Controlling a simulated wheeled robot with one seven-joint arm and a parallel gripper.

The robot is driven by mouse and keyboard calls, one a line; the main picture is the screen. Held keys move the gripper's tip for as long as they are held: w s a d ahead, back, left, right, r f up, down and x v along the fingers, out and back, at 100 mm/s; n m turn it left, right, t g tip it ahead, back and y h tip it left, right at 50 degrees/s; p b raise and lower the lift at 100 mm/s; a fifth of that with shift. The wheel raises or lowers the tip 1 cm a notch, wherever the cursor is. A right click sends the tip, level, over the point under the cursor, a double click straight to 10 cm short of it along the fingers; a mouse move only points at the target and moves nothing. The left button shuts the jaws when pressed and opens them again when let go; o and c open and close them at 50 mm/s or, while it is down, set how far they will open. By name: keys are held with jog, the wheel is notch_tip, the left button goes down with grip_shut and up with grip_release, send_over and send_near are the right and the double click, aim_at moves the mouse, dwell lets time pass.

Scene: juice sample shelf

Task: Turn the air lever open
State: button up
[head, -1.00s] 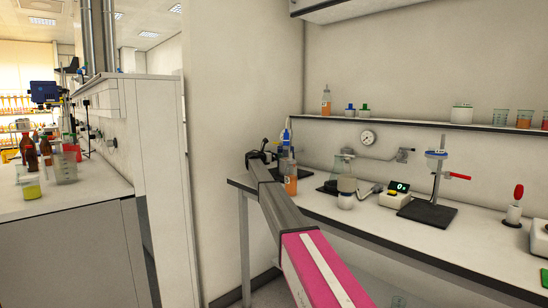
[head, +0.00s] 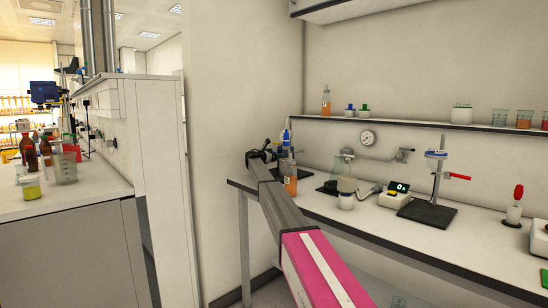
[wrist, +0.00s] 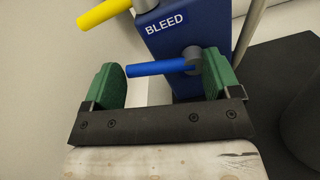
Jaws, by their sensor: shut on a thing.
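A blue block (wrist: 183,75) with a white BLEED label stands upright in the wrist view. It carries a blue lever (wrist: 158,68) on a grey hub and a yellow lever (wrist: 103,13) above. No air label shows, so I cannot tell by label which lever is air. My gripper (wrist: 162,78) has its green pads at either end of the blue lever, the left at its tip and the right at the hub. It is shut on the blue lever, which points left. In the head view the blue block (head: 286,136) is small and partly hidden by my gripper.
An orange bottle (head: 290,180) stands close to my wrist on the bench (head: 390,222). A flask (head: 346,180), a scale (head: 395,194) and a stand (head: 430,211) are to the right. A wall shelf (head: 420,124) runs above. A white wall (head: 240,130) is close on the left.

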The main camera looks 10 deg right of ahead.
jog(key=m, duration=0.2)
jog(key=r+m, duration=0.1)
jog(key=m, duration=0.3)
jog(key=shift+s+d+r, duration=0.25)
jog(key=shift+s+r, duration=0.05)
jog(key=shift+s, duration=0.1)
jog(key=m, duration=0.3)
jog(key=shift+s+d+r+m, duration=0.2)
jog(key=shift+s+r+m, duration=0.1)
jog(key=shift+m, duration=0.1)
jog(key=shift+s+d+r+m, duration=0.1)
jog(key=shift+s+d+m, duration=0.05)
jog(key=shift+m, duration=0.55)
jog(key=shift+s+d+m, duration=0.1)
jog(key=shift+m, duration=0.6)
jog(key=o, duration=1.1)
jog(key=shift+s+a, duration=0.1)
jog(key=v, duration=1)
jog(key=shift+s+a, duration=0.15)
jog(key=shift+a, duration=0.05)
